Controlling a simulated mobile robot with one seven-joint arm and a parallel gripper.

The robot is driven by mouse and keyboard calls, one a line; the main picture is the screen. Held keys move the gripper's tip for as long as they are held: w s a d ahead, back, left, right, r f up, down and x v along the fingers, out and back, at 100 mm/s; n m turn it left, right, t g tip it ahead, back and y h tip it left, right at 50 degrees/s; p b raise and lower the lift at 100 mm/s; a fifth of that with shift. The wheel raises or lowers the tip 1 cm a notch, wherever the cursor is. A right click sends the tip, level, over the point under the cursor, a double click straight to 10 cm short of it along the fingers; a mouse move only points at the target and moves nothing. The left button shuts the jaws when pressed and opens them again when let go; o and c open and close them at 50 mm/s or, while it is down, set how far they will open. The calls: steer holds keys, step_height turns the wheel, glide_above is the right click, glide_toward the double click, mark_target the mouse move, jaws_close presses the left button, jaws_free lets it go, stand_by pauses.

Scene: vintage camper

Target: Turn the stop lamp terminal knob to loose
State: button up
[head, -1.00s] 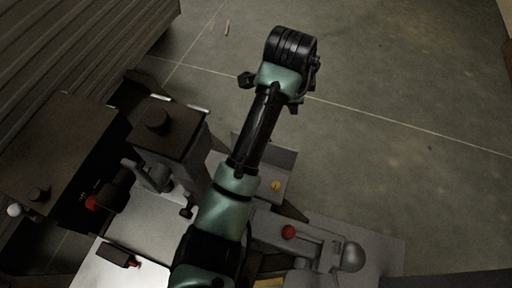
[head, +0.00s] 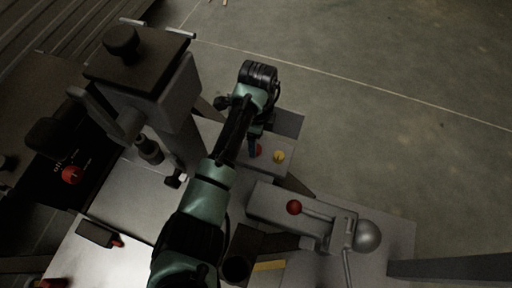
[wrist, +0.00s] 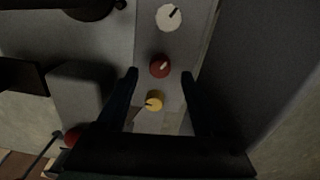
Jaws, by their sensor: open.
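In the wrist view a row of small round terminal knobs sits on a grey panel: a white one (wrist: 169,18), a red one (wrist: 160,66) and a yellow one (wrist: 154,101). Each has a pointer mark. No label is readable, so I cannot tell which is the stop lamp knob. My gripper (wrist: 159,76) is open, with one finger on each side of the red and yellow knobs in the picture and nothing held. In the head view the red knob (head: 258,149) and yellow knob (head: 279,157) show beside my gripper (head: 254,143); the white knob is hidden there.
In the head view a tall grey machine with a black top knob (head: 121,41) stands left of my arm. A grey fixture with a red knob (head: 294,207) and a round grey ball (head: 366,236) lies to the right. Open floor (head: 400,60) is beyond.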

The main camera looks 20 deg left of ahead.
steer(key=shift+s+f+b, duration=0.1)
steer(key=shift+f+b, duration=0.45)
steer(key=shift+f, duration=1.25)
jaws_close()
